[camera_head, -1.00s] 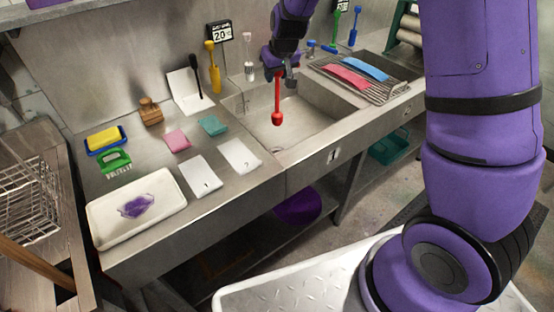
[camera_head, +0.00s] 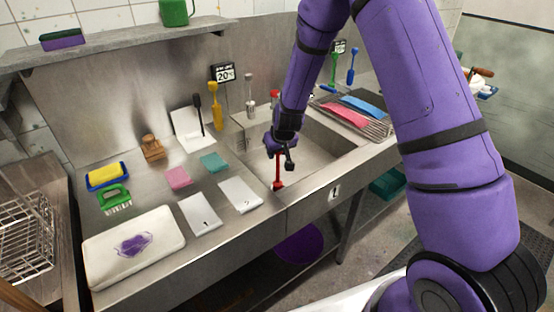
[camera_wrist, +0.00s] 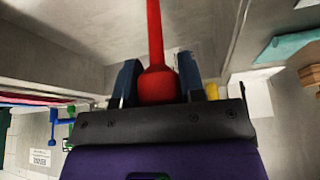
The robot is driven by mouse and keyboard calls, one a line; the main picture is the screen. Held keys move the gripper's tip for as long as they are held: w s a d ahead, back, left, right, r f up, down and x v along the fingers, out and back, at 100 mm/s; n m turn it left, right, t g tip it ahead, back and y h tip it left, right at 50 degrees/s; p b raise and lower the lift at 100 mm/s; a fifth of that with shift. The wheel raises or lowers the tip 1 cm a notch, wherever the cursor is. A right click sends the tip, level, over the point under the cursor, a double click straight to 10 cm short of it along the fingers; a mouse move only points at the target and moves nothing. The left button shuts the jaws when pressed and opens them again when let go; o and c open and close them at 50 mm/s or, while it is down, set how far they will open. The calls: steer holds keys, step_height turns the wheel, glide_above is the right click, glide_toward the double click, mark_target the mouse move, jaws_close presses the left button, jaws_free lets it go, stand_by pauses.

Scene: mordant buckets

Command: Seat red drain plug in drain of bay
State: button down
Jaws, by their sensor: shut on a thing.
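The red drain plug (camera_head: 279,172) has a long red stem and a knob-like lower end. My gripper (camera_head: 281,158) is shut on its upper part and holds it hanging roughly upright over the sink bay (camera_head: 318,158). In the wrist view the red plug (camera_wrist: 158,84) sits between the two dark fingers of my gripper (camera_wrist: 158,82), its shaft reaching away from the palm. The drain is not visible in either view. How far the plug's lower end is from the bay floor cannot be told.
A rack with pink and blue cloths (camera_head: 345,114) stands right of the bay. White cards (camera_head: 240,194), a teal cloth (camera_head: 214,162) and a pink sponge (camera_head: 178,178) lie on the counter to the left. A yellow tool (camera_head: 213,100) stands at the back wall.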

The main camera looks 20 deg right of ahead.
mark_target(277, 158)
steer(key=shift+f, duration=1.65)
steer(key=c, duration=0.7)
jaws_free()
steer(key=v, duration=1.2)
steer(key=shift+r, duration=0.25)
steer(key=s+d+f+v, duration=0.1)
steer(key=s+v, duration=0.1)
steer(key=v, duration=1)
steer(key=s+d+f+v, duration=0.1)
steer(key=s+v, duration=0.1)
steer(key=v, duration=1)
steer(key=shift+m+h, duration=0.3)
steer(key=shift+m, duration=0.4)
steer(key=s+d+r, duration=0.1)
steer(key=s+r, duration=0.1)
steer(key=s, duration=0.4)
steer(key=s+d+r, duration=0.1)
steer(key=s+r, duration=0.1)
steer(key=s, duration=0.5)
steer(key=s+d+r, duration=0.1)
steer(key=s+r, duration=0.2)
steer(key=s, duration=0.3)
steer(key=shift+s+d+r, duration=0.1)
steer(key=shift+s+r, duration=0.05)
steer(key=shift+s, duration=0.25)
